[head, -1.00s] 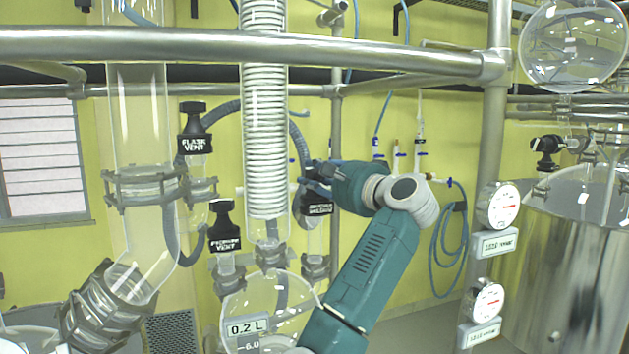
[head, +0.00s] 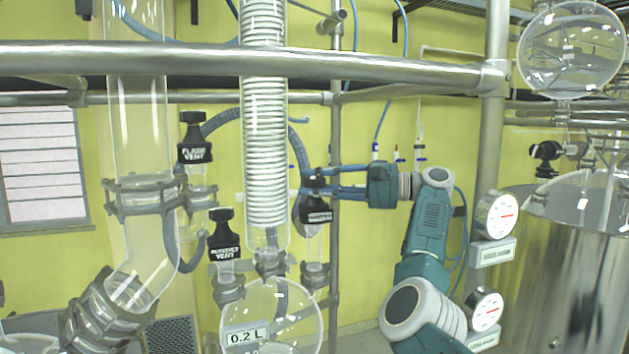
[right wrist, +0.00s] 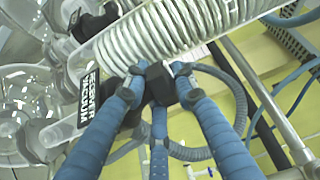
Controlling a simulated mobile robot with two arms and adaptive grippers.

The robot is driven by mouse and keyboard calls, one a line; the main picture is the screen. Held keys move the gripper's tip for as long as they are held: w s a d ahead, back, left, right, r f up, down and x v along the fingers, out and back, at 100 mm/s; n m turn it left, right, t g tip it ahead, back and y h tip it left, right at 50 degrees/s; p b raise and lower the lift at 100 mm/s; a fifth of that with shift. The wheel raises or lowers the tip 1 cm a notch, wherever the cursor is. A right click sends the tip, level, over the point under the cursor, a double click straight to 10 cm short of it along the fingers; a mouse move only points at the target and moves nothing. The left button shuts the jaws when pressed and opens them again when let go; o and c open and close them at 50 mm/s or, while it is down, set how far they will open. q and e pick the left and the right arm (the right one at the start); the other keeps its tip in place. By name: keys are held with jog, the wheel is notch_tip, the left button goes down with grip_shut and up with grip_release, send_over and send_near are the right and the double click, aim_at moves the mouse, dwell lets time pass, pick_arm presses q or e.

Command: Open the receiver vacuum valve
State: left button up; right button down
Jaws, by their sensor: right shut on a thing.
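The receiver vacuum valve (head: 316,212) is a black valve with a white-lettered label, to the right of the glass coil condenser, above a clamped glass neck. In the right wrist view its label (right wrist: 90,122) reads "RECEIVER VACUUM". My right gripper (head: 318,186) reaches in from the right, its blue fingers about level. In the right wrist view the fingers (right wrist: 159,78) are shut around the valve's black handle (right wrist: 158,88). The fingers partly hide the handle in the head view. My left gripper is not in view.
The coil condenser (head: 265,140) stands close left of the valve. Two similar black valves, flask vent (head: 194,150) and receiver vent (head: 224,240), are further left. A metal rail (head: 400,66) crosses above. Gauges (head: 497,215) on a post and a steel vessel (head: 575,270) stand right.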

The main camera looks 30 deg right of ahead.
jog(key=shift+n+g+y, duration=0.4)
jog(key=shift+g, duration=0.1)
jog(key=c, duration=1.4)
grip_release()
jog(key=shift+w+f+m+t+h, duration=0.1)
jog(key=shift+m+t+h, duration=0.2)
jog(key=shift+t+h, duration=0.15)
